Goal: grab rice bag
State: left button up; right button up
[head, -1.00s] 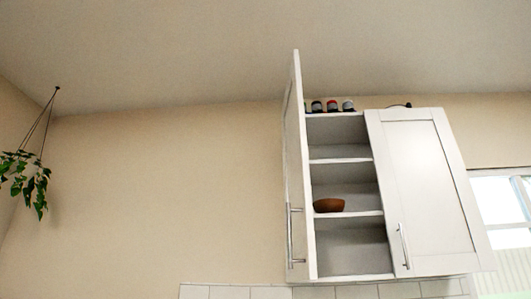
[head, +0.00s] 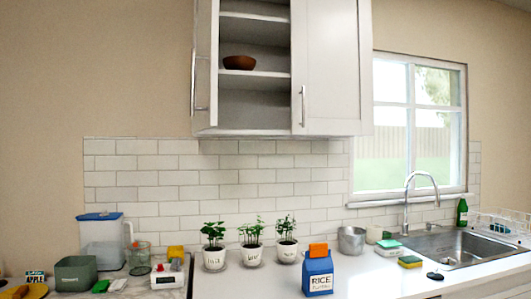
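The rice bag (head: 318,275) is a blue bag with a white label reading "RICE" and an orange top. It stands upright on the white counter near the bottom middle of the head view, in front of the potted plants. Neither of my grippers shows in the head view.
Three potted plants (head: 250,254) stand left of the bag. A metal pot (head: 351,240), sponges (head: 410,262) and the sink (head: 450,249) are to its right. A scale (head: 167,276), pitcher (head: 102,243) and green container (head: 76,274) are at left. The upper cabinet (head: 331,65) has its left door open.

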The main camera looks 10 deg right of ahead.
aim_at(317, 273)
jog(key=k, duration=0.65)
jog(key=z, duration=0.65)
jog(key=i, duration=0.55)
jog(key=z, duration=0.5)
jog(key=i, duration=0.85)
jog(key=u, duration=0.5)
